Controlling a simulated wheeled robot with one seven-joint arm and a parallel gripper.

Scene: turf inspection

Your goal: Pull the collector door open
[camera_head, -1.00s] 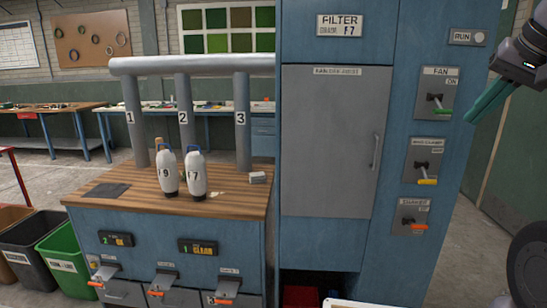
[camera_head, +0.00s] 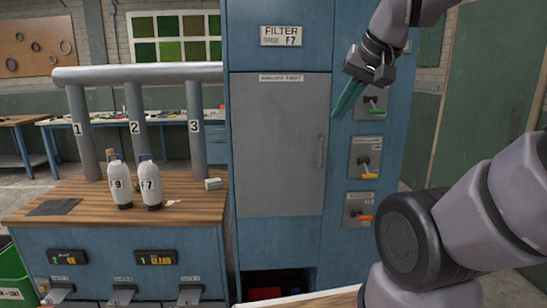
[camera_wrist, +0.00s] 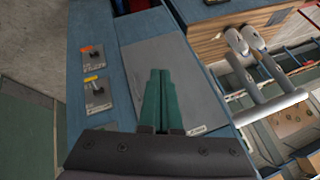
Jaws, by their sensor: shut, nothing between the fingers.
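The collector door (camera_head: 277,150) is a flat grey panel on the tall blue cabinet, and it looks closed. Its vertical bar handle (camera_head: 320,151) is on the door's right side. My gripper (camera_head: 337,117) has green fingers, pressed together and empty. In the head view it hangs in front of the cabinet, above and right of the handle. In the wrist view the shut fingers (camera_wrist: 158,75) overlap the grey door (camera_wrist: 190,75), and the handle cannot be made out there. I cannot tell the gap between the fingertips and the door.
Left is a wooden counter (camera_head: 80,208) with two white bottles labelled 9 (camera_head: 120,185) and 7 (camera_head: 150,185), below grey pipes (camera_head: 135,130).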

